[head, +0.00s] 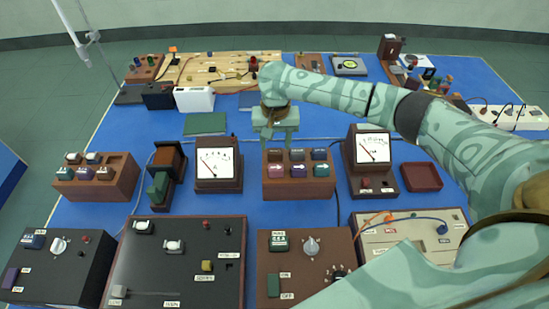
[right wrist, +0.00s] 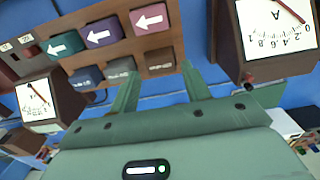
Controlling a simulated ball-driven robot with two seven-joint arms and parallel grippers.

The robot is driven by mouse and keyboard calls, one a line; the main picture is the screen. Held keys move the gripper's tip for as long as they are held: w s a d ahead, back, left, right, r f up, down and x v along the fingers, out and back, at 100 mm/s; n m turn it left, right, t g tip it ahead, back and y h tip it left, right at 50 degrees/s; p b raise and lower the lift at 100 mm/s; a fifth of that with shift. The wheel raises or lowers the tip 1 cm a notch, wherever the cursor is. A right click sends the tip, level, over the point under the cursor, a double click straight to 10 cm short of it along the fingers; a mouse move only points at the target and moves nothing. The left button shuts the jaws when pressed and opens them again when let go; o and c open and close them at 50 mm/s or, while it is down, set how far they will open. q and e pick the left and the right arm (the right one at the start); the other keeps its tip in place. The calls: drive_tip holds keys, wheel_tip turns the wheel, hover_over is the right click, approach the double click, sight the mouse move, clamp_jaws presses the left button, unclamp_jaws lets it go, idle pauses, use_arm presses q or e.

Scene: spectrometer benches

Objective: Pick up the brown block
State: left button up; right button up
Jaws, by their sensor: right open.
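The brown block (head: 274,155) sits in the back left slot of the wooden rack (head: 300,188) at the middle of the bench. In the right wrist view the brown block (right wrist: 160,61) lies just beyond and between the fingertips, with the rack (right wrist: 185,30) around it. My right gripper (head: 276,140) is open and empty, pointing down just behind and above that block. Its two spread fingers also show in the right wrist view (right wrist: 160,72). I cannot tell whether they touch anything. My left gripper is not in view.
A grey block (head: 297,154) and a blue block (head: 319,154) share the back row; maroon, purple and teal arrow blocks fill the front row. Dial meters (head: 219,165) and (head: 373,150) stand on either side. Control boxes (head: 305,255) line the front.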

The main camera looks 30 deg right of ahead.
sight(275, 150)
wheel_tip(275, 150, down, 3)
drive_tip(key=shift+w+f+b, duration=0.1)
drive_tip(key=shift+f+b, duration=0.05)
drive_tip(key=shift+b, duration=0.35)
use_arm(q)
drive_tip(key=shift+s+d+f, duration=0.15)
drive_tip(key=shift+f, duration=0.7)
use_arm(e)
drive_tip(key=shift+r, duration=0.2)
drive_tip(key=c, duration=0.8)
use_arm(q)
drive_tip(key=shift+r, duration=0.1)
use_arm(e)
drive_tip(key=shift+o, duration=0.2)
drive_tip(key=shift+r, duration=0.1)
